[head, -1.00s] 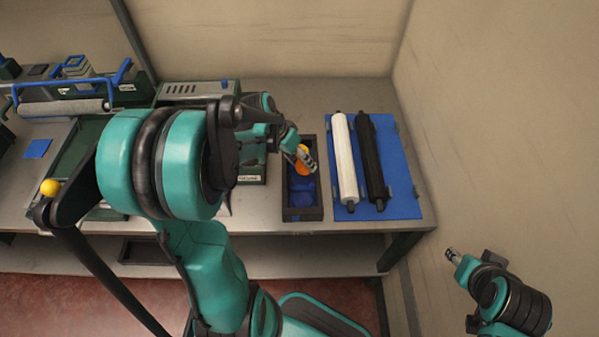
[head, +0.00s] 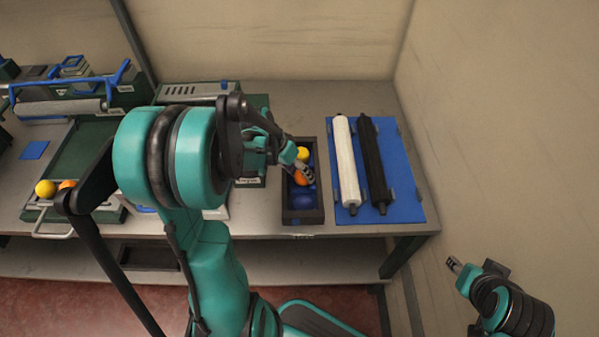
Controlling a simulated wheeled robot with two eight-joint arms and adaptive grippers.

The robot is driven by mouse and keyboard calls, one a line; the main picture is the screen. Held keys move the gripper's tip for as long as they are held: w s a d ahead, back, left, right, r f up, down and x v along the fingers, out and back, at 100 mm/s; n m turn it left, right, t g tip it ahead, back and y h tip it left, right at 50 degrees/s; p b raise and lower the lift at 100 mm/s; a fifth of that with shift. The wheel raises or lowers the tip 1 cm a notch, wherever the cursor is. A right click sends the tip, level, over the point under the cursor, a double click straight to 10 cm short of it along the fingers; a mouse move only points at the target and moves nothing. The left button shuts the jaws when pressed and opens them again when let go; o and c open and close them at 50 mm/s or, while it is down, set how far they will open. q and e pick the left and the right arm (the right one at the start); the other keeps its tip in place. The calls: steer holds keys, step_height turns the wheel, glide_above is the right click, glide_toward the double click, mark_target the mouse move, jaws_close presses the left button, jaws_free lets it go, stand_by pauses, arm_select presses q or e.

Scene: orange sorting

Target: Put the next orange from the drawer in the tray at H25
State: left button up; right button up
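My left gripper (head: 308,175) is low over a dark open tray (head: 319,160) on the bench. An orange (head: 300,179) is at its fingertips, inside the tray's outline, and the fingers partly cover it. They look shut on it. A yellow fruit (head: 303,154) lies in the tray's far part, and the near part shows a blue bottom (head: 303,201). At left, an open green drawer (head: 113,215) holds another yellow fruit (head: 45,188) and another orange (head: 67,184), partly hidden by my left arm. My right gripper (head: 454,264) is at lower right, away from the bench, too small to read.
A blue mat (head: 400,205) right of the tray carries a white roller (head: 345,165) and a black roller (head: 375,165). A beige wall (head: 500,130) closes the right side. The bench top (head: 290,100) behind the tray is clear.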

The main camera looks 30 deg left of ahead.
arm_select(q)
steer(key=shift+w, duration=0.1)
steer(key=shift+r+p, duration=0.35)
steer(key=p+v, duration=0.4)
steer(key=v, duration=0.8)
steer(key=s+d+r+t+y, duration=0.1)
steer(key=s+d+r+t, duration=0.1)
steer(key=s+d, duration=0.2)
steer(key=s+d+r+n+t+y, duration=0.1)
steer(key=s+d+r+t+y, duration=0.1)
steer(key=d, duration=0.8)
steer(key=shift+s+d+r+y, duration=0.3)
steer(key=shift+s+d, duration=0.1)
steer(key=shift+s, duration=0.45)
